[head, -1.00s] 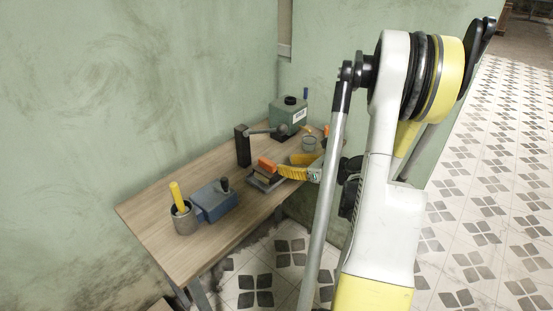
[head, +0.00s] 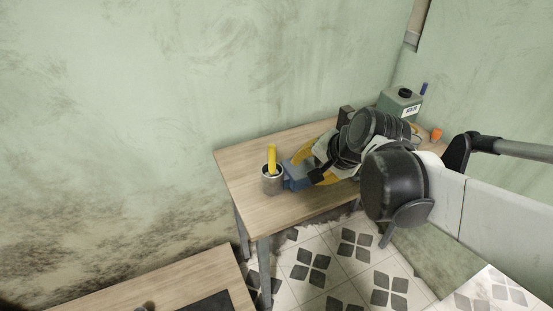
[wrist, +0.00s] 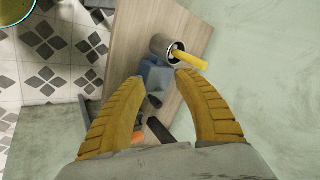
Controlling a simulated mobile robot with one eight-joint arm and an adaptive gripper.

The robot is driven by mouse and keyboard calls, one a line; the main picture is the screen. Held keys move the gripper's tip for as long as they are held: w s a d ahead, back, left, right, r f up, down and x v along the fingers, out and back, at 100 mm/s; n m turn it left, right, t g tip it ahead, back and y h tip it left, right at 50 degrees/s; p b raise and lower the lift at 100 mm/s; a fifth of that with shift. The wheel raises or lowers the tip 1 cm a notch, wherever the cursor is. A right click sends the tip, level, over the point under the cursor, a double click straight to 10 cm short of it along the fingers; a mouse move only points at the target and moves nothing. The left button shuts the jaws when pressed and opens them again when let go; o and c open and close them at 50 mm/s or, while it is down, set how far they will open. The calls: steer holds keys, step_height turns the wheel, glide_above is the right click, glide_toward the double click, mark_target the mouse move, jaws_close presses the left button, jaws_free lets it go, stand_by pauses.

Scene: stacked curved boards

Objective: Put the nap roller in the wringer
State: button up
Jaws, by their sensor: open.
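A yellow cylinder (head: 272,158) stands in an open grey metal can (head: 272,184) near the left end of the table. It looks like the nap roller, but I cannot be sure. In the wrist view the yellow cylinder (wrist: 192,61) sticks out of the can (wrist: 158,44), just beyond the right fingertip. No thing is clearly recognisable as the wringer. My gripper (wrist: 148,80) is open and empty, its yellow fingers spread over the blue box (wrist: 157,77) beside the can. In the head view my arm hides much of the table's middle.
A second wooden surface (head: 175,283) is at the lower left. The table's front left (head: 243,212) is clear.

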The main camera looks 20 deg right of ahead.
steer(key=s+a+r+n+h, duration=0.1)
steer(key=s+a+n, duration=0.5)
steer(key=n, duration=0.5)
steer(key=shift+s+r, duration=0.4)
steer(key=shift+s, duration=0.35)
